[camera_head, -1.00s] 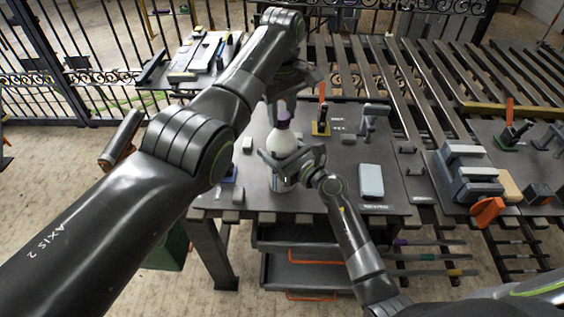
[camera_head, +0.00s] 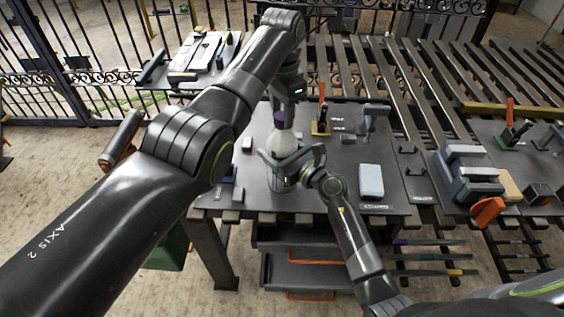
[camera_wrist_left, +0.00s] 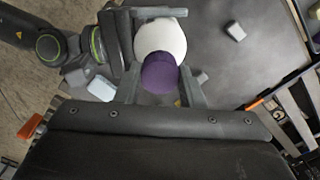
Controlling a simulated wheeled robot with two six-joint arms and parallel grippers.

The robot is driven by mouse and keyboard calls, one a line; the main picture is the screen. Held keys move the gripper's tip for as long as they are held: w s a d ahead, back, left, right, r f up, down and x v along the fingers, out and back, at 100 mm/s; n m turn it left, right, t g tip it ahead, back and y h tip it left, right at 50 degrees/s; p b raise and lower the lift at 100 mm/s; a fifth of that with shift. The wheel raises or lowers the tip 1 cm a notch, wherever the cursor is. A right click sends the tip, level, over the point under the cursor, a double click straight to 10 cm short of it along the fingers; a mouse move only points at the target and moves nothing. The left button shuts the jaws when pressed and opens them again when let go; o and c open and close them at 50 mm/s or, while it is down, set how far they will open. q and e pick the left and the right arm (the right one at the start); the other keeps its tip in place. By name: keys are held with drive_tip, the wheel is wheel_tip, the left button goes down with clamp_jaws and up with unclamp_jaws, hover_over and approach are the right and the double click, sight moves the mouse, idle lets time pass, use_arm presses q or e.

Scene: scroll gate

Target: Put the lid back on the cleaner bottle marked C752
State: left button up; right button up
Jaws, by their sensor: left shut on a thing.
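The cleaner bottle (camera_head: 286,139) is white and stands upright on the dark table; its marking cannot be read. The purple lid (camera_wrist_left: 160,73) is between the fingers of my left gripper (camera_wrist_left: 162,84), which is shut on it. In the head view the lid (camera_head: 279,118) shows directly above the bottle's top, partly hidden by the left gripper. In the left wrist view the white bottle (camera_wrist_left: 162,37) shows just behind the lid; I cannot tell whether they touch. My right gripper (camera_head: 284,161) is around the bottle's body from the right; its grip is unclear.
A pale blue block (camera_head: 371,180) lies on the table to the right. An orange-handled clamp (camera_head: 321,120) and a grey fixture (camera_head: 372,118) stand at the back. Small grey blocks lie left of the bottle. Drawers (camera_head: 300,262) sit below the front edge.

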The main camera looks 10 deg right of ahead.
use_arm(q)
drive_tip(key=m, duration=1)
drive_tip(key=o, duration=1.1)
drive_tip(key=shift+r, duration=2.25)
drive_tip(key=shift+c, duration=0.4)
